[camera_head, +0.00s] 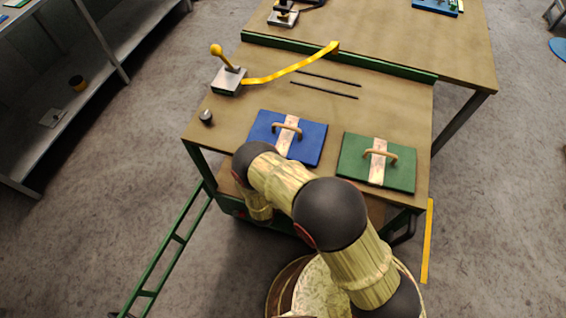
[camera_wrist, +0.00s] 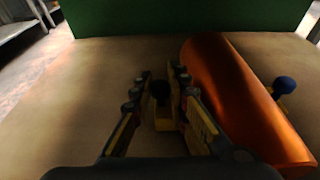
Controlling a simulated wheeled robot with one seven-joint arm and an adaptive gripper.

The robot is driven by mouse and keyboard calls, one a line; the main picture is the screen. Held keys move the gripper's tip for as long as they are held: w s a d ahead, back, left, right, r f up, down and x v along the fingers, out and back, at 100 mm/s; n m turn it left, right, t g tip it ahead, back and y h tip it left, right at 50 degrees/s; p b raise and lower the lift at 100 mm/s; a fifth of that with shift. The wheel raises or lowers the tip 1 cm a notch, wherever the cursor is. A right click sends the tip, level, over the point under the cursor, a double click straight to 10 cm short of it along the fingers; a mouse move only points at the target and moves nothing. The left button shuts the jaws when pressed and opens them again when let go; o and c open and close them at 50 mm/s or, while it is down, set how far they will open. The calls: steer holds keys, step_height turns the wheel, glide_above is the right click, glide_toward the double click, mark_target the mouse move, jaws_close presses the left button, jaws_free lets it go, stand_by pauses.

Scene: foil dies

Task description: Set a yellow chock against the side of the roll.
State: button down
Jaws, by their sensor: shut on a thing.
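The roll (camera_wrist: 240,100) is a copper-orange cylinder lying on a tan surface (camera_wrist: 80,85) in the right half of the wrist view. My gripper (camera_wrist: 160,80) is beside the roll's left side, with its fingers shut on a yellow chock (camera_wrist: 163,123) that has a dark round knob (camera_wrist: 160,90). The right finger is nearest the roll; I cannot tell whether the chock touches the roll. In the head view the gripper, roll and chocks are hidden.
A green panel (camera_wrist: 185,15) stands behind the roll. The tan surface left of my gripper is clear. In the head view, the bench top (camera_head: 230,120) carries a blue plate (camera_head: 260,127), a green plate (camera_head: 400,170) and a yellow-knobbed lever (camera_head: 217,50).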

steer(key=shift+w, duration=0.15)
steer(key=shift+f, duration=0.2)
steer(key=c, duration=2)
jaws_free()
steer(key=shift+r, duration=0.15)
steer(key=shift+s+a+r, duration=0.1)
steer(key=shift+s+r, duration=0.05)
steer(key=shift+s, duration=0.05)
steer(key=p+v, duration=0.3)
steer(key=v, duration=0.7)
steer(key=shift+s+r, duration=0.1)
steer(key=shift+s, duration=0.05)
steer(key=shift+s+a+r, duration=0.1)
steer(key=shift+s+a, duration=0.1)
steer(key=shift+s, duration=0.4)
